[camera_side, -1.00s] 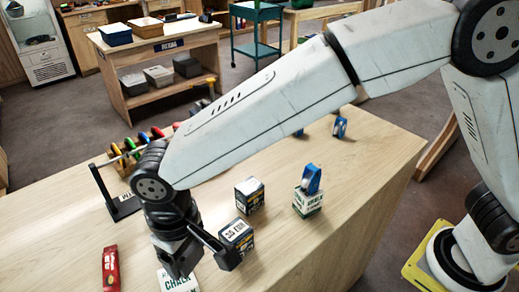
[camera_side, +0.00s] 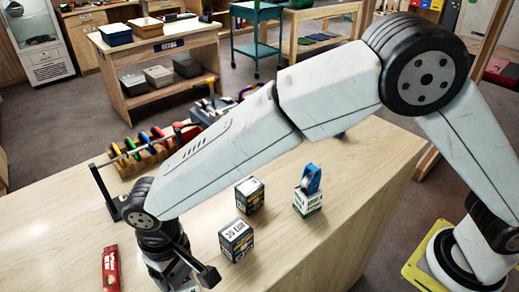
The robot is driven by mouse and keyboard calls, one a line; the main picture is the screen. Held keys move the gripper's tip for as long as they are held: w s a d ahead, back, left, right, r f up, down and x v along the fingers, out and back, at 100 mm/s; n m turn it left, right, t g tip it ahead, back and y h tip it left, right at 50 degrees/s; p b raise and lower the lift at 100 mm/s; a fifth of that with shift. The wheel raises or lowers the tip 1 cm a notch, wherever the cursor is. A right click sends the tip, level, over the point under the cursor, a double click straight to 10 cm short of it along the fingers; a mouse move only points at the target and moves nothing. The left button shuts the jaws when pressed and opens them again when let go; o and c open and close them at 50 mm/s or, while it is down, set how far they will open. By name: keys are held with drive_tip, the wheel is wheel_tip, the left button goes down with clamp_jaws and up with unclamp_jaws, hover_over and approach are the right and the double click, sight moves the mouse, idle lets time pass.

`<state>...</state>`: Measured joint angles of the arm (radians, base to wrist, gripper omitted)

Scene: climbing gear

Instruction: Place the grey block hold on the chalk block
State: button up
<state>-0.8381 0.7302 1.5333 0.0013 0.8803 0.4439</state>
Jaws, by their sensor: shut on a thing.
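My gripper (camera_side: 186,272) points down at the bottom edge of the side view, left of the middle. It is shut on the grey block hold (camera_side: 176,277), which shows as a grey shape between the dark fingers and is partly hidden by them. A white chalk block (camera_side: 193,289) shows just below, mostly hidden by the gripper and cut off by the picture's edge. I cannot tell whether the hold touches it.
Two dark boxes (camera_side: 236,240) (camera_side: 250,194) stand right of my gripper. A blue tape roll (camera_side: 311,179) sits on a green-and-white box (camera_side: 307,203). A red packet (camera_side: 110,268) lies to the left. A rack with coloured gear (camera_side: 145,150) stands behind.

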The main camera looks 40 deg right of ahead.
sight(175, 269)
drive_tip(key=shift+f, duration=0.3)
drive_tip(key=shift+f, duration=0.15)
drive_tip(key=o, duration=1.1)
wheel_tip(175, 269, up, 12)
drive_tip(key=shift+r, duration=0.2)
idle(0.3)
